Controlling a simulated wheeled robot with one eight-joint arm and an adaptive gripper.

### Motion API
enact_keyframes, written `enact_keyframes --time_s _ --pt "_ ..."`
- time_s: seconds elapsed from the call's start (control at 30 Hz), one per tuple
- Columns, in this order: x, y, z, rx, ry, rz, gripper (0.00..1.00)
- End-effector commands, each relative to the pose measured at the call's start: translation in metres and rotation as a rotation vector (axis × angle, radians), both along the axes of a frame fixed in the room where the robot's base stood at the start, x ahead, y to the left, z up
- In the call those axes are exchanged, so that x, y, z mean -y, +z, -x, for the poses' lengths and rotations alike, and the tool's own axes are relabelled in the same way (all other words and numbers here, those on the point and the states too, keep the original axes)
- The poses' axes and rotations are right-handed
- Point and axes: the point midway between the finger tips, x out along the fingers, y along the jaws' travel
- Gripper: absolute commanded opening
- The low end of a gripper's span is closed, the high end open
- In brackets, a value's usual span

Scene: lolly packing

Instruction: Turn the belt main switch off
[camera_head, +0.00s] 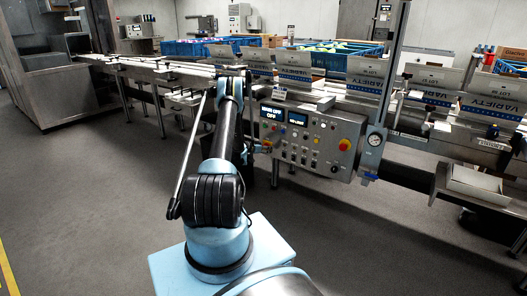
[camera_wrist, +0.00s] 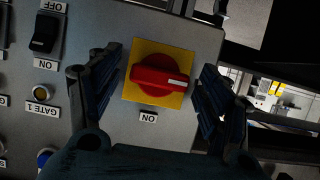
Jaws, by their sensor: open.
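In the wrist view, a red rotary switch (camera_wrist: 160,80) sits on a square yellow plate (camera_wrist: 131,91) on a grey panel. A white mark on its handle points right in the picture. An upside-down "ON" label (camera_wrist: 148,117) is just below the plate. My gripper (camera_wrist: 158,64) is open, with one dark finger on each side of the switch. I cannot tell whether the fingers touch it. In the head view, my arm reaches to the left side of the control panel (camera_head: 318,158), and the gripper is mostly hidden there.
Variety boxes (camera_head: 371,75) line the conveyor.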

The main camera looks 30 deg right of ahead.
Motion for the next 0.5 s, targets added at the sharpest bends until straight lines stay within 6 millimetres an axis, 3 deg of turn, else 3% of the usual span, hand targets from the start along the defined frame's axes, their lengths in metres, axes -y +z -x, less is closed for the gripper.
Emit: enact_keyframes --time_s 0.23,0.5 --pt "-0.018 0.008 0.007 -0.001 0.001 0.000 0.72" --pt "-0.063 0.027 0.024 0.000 0.002 0.000 0.72"
